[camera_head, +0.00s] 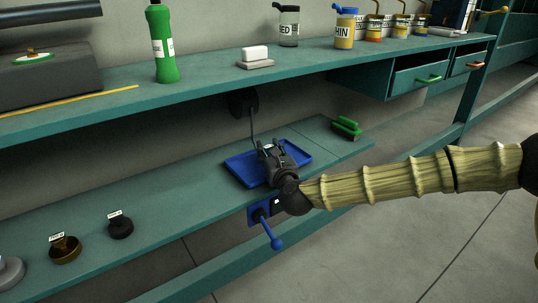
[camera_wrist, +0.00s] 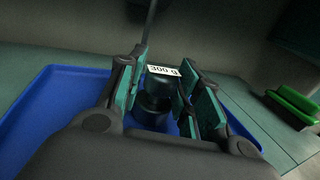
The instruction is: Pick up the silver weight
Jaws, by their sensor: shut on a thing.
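My gripper (camera_head: 272,152) is over the blue tray (camera_head: 236,170) on the lower shelf. At the lower left of the head view, a pale grey round object (camera_head: 10,271) is cut off by the edge. A brass weight (camera_head: 65,250) and a black weight (camera_head: 120,226) stand beside it.
A green-handled brush (camera_head: 346,128) lies right of the tray. A blue lever (camera_head: 268,232) sticks out below the shelf front. The upper shelf (camera_head: 205,84) overhangs behind, with a green bottle (camera_head: 163,45) and jars. The shelf between the black weight and tray is clear.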

